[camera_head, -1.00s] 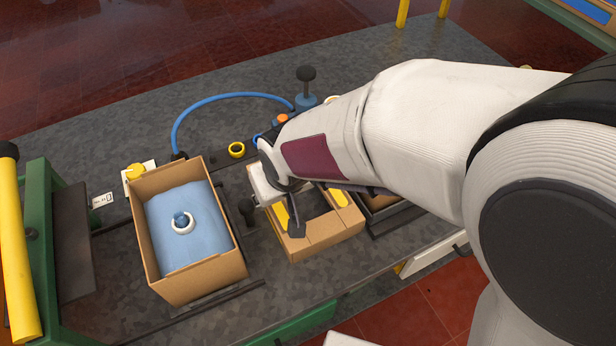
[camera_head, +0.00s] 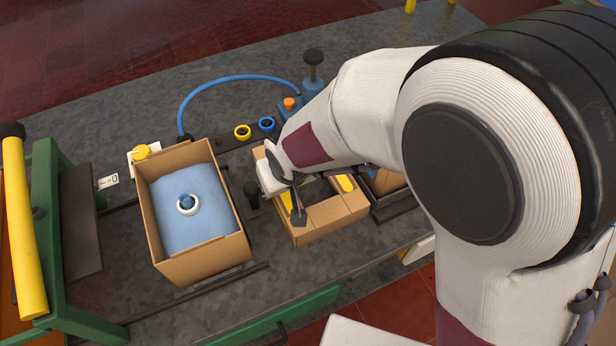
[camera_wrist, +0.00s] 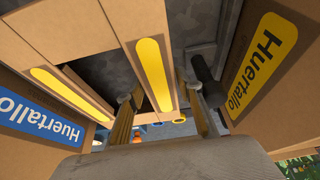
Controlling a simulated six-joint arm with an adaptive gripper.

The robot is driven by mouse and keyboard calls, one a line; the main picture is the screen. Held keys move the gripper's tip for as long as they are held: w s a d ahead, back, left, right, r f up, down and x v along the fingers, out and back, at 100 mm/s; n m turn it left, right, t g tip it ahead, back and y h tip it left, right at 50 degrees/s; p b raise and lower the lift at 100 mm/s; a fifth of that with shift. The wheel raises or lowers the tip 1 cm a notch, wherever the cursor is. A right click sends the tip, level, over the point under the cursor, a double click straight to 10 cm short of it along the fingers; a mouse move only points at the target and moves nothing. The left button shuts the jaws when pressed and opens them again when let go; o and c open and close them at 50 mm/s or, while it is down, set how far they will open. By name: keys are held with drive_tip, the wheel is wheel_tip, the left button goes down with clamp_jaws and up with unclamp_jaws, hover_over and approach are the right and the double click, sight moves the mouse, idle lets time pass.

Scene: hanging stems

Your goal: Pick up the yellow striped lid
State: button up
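The yellow striped lid looks like the brown cardboard frame (camera_head: 330,215) with yellow stripes, in the middle of the bench in the head view. In the wrist view a cardboard strip with a yellow stripe (camera_wrist: 152,75) fills much of the space between my fingers. My gripper (camera_wrist: 165,108) has its fingers apart, one on each side of this strip. A gap shows between the strip and the right finger; contact on the left cannot be told. In the head view my gripper (camera_head: 296,207) is over the lid's left side, and my arm hides part of its back.
An open cardboard box (camera_head: 205,262) with blue filling and a white ring stands left of the lid. A black knob (camera_head: 251,190) stands between them. Behind are a yellow ring (camera_head: 242,132), a blue ring (camera_head: 266,124) and a blue hose. A dark tray (camera_head: 400,208) lies right.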

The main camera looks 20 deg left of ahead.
drive_tip(key=shift+c, duration=0.4)
drive_tip(key=c, duration=0.5)
drive_tip(key=shift+r, duration=0.1)
drive_tip(key=shift+r, duration=4.9)
